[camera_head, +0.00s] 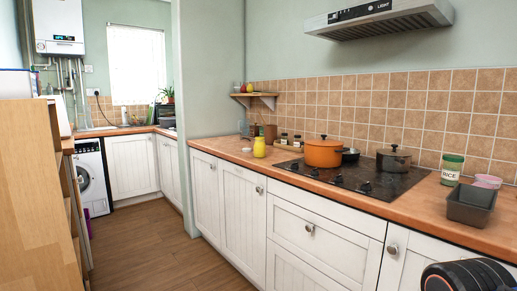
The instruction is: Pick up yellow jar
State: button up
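The yellow jar (259,147) stands upright on the wooden counter, left of the hob and near the front edge. It is small in view and has a pale top. A dark rounded part with an orange ring, likely part of my arm, shows at the bottom right corner. My gripper's fingers are not in view.
An orange pot (323,153) and a dark pot (393,161) stand on the black hob (350,177). Small spice jars (297,141) stand behind the yellow jar, to its right. A rice jar (452,169) and grey tin (475,206) are at right. The wooden floor (165,245) is clear.

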aim_at(260, 147)
jog(key=i+j+z, duration=0.1)
jog(key=i+j, duration=0.15)
jog(key=i+j+z, duration=0.25)
jog(key=i+j, duration=0.2)
jog(key=j, duration=0.25)
jog(key=i+j+z, duration=0.25)
jog(key=i+j, duration=0.15)
jog(key=j, duration=0.35)
